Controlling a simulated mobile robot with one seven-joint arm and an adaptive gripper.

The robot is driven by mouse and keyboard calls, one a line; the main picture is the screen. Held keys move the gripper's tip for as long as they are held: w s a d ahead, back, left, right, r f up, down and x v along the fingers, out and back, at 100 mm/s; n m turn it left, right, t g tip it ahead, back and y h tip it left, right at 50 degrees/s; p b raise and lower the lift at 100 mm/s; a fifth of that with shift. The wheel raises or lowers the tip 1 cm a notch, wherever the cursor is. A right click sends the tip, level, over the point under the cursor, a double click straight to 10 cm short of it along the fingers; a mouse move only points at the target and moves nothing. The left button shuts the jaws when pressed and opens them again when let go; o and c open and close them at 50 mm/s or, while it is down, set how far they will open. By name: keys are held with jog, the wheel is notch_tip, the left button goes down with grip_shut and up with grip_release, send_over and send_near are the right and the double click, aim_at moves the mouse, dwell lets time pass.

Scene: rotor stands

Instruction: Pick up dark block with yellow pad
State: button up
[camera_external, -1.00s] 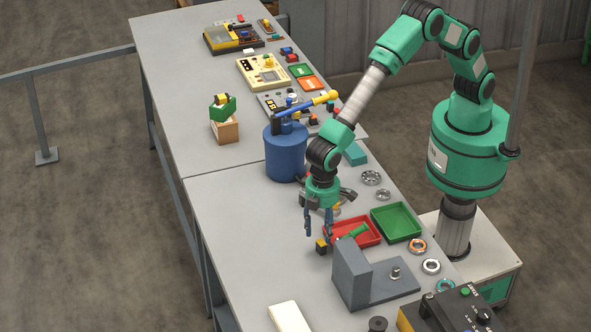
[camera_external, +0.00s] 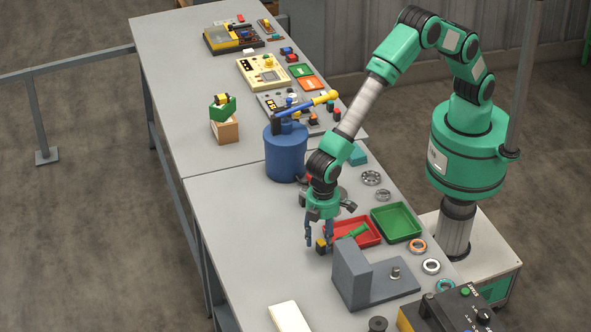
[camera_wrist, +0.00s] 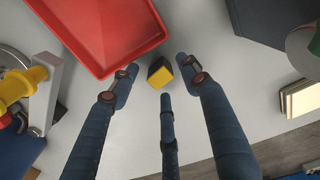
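The dark block with a yellow pad (camera_external: 321,246) sits on the grey table, beside the red tray. In the wrist view the block (camera_wrist: 160,72) lies between my spread fingertips, with its yellow face showing. My gripper (camera_external: 319,238) points down at the block, low over the table. In the wrist view my gripper (camera_wrist: 158,80) is open, and its fingers stand apart from the block with gaps on both sides. The exact height of the fingertips above the table cannot be told.
The red tray (camera_external: 373,241) is close to the block, with a green tray (camera_external: 398,222) behind it. A grey stand (camera_external: 352,277) stands close on the right. A blue canister (camera_external: 285,155) stands farther back. The table left of the gripper is clear.

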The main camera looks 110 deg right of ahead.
aim_at(321, 242)
grip_shut()
jog(key=shift+r, duration=0.1)
jog(key=shift+r, duration=0.75)
notch_tip(321, 242, up, 2)
jog(key=shift+r+p, duration=0.15)
jog(key=shift+p, duration=0.2)
jog(key=s+d, duration=0.3)
jog(key=s, duration=0.4)
jog(key=s+d+r+p, duration=0.1)
jog(key=s+d, duration=0.2)
jog(key=s, duration=0.4)
jog(key=shift+s+d, duration=0.15)
jog(key=shift+s, duration=0.2)
